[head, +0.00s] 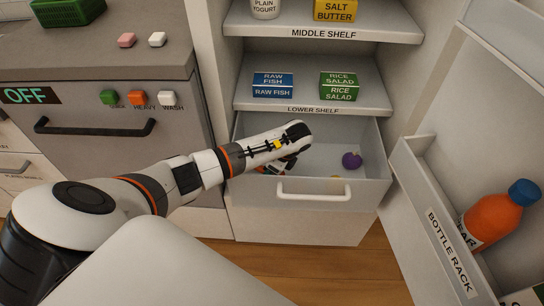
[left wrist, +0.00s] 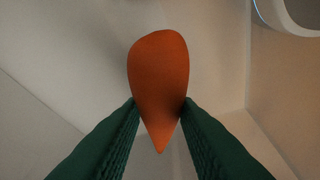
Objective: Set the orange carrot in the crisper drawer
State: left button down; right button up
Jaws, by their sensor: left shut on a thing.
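The orange carrot (left wrist: 158,80) is between the green fingers of my left gripper (left wrist: 159,112) in the left wrist view, its pointed end toward the camera's lower edge. In the head view my left gripper (head: 275,167) reaches down into the open crisper drawer (head: 362,194), at its left side. The carrot is mostly hidden there by my wrist. Whether it touches the drawer floor I cannot tell. My right gripper is not in view.
The lower shelf (head: 305,102) overhangs the drawer's back. The bottle rack (head: 437,235) on the open door stands at right.

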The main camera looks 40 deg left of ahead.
pick_arm(q)
notch_tip(320, 180, down, 4)
jog(key=shift+f+b, duration=0.25)
jog(key=shift+b, duration=0.05)
jog(key=c, duration=1.1)
grip_release()
jog(key=shift+r, duration=0.1)
jog(key=v, duration=1.2)
jog(key=shift+p, duration=0.4)
